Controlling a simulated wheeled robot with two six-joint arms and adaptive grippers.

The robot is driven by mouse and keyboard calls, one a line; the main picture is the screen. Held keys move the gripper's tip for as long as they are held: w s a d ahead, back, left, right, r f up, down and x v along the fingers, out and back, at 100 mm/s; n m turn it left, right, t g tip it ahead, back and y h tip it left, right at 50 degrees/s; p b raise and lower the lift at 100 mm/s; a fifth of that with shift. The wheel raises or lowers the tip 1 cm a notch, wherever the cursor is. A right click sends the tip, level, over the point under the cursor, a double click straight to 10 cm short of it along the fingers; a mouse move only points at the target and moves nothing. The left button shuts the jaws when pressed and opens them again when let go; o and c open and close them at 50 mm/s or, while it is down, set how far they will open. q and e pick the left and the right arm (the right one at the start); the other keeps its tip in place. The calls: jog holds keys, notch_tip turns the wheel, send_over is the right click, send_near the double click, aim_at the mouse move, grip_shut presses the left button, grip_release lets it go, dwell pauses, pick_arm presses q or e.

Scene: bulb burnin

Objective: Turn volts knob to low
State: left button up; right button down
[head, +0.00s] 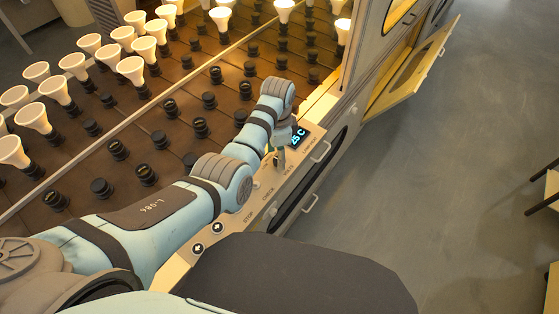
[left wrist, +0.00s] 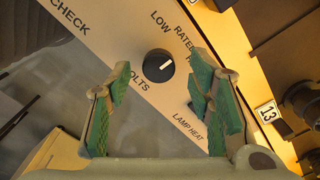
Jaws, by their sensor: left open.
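The volts knob (left wrist: 158,65) is a round black dial with a white pointer mark, on the pale control panel (left wrist: 110,30). Its mark points up and to the right in the left wrist view, toward the word RATED rather than LOW. My left gripper (left wrist: 161,78) is open, with its green-padded fingers apart on either side of the knob in that view. No contact with the knob shows. In the head view my left gripper (head: 279,157) is over the panel near the VOLTS label and largely covers the knob.
A lit display (head: 298,136) reading about 25 C sits beside the gripper. The brown rack (head: 130,120) at left holds black sockets and several white bulbs (head: 131,69). An open door (head: 413,68) juts out at right over clear floor.

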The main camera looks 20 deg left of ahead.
pick_arm(q)
jog(key=shift+f, duration=0.9)
jog(key=shift+d+r, duration=0.1)
pick_arm(e)
jog(key=shift+w+f, duration=0.2)
jog(key=shift+f, duration=0.2)
pick_arm(q)
jog(key=shift+s, duration=0.1)
jog(key=shift+c, duration=0.6)
pick_arm(e)
jog(key=shift+s, duration=0.1)
pick_arm(q)
grip_shut()
pick_arm(e)
jog(key=shift+r, duration=0.15)
